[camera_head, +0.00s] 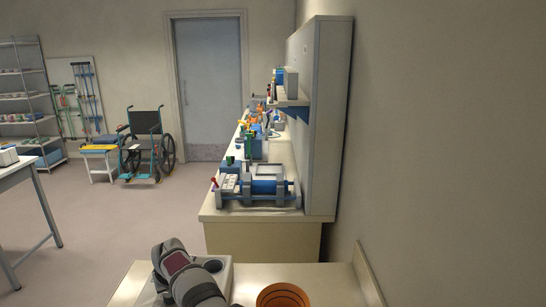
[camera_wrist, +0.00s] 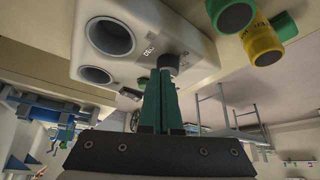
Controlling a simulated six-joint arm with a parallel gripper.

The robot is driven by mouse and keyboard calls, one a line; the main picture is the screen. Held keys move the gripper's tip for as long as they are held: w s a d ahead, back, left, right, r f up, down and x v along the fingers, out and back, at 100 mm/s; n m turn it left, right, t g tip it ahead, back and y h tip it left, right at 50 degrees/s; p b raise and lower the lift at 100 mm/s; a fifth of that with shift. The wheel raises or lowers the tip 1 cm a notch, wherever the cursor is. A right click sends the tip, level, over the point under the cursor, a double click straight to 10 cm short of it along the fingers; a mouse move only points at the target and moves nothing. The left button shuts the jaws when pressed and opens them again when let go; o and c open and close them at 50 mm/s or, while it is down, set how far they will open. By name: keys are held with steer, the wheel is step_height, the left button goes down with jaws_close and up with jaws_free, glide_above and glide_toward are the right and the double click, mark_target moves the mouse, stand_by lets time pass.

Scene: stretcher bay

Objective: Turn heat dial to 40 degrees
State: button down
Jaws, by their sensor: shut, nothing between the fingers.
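A pale box-shaped unit (camera_wrist: 120,15) with two round dark-lined openings fills the upper part of the wrist view. A dark round knob (camera_wrist: 168,61), apparently the heat dial, sticks out of its face beside a small lit readout (camera_wrist: 149,52), too small to read surely. My gripper (camera_wrist: 161,73) has green fingers, shut together and empty. Their tips are at the knob in the picture; I cannot tell if they touch it. In the head view the unit (camera_head: 226,279) is at the bottom, partly behind my arm, and the dial is hidden.
Green and yellow cylinders (camera_wrist: 263,45) are close by at upper right in the wrist view. A wall bounds the right side. A farther counter (camera_head: 262,240) holds blue equipment.

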mark_target(171, 304)
steer(key=shift+s+a+r, duration=0.6)
steer(key=shift+a+r, duration=0.75)
steer(key=shift+r, duration=0.35)
step_height(171, 304, down, 7)
steer(key=shift+r, duration=0.1)
steer(key=shift+w, duration=0.3)
steer(key=shift+w+d, duration=0.15)
steer(key=shift+d, duration=0.4)
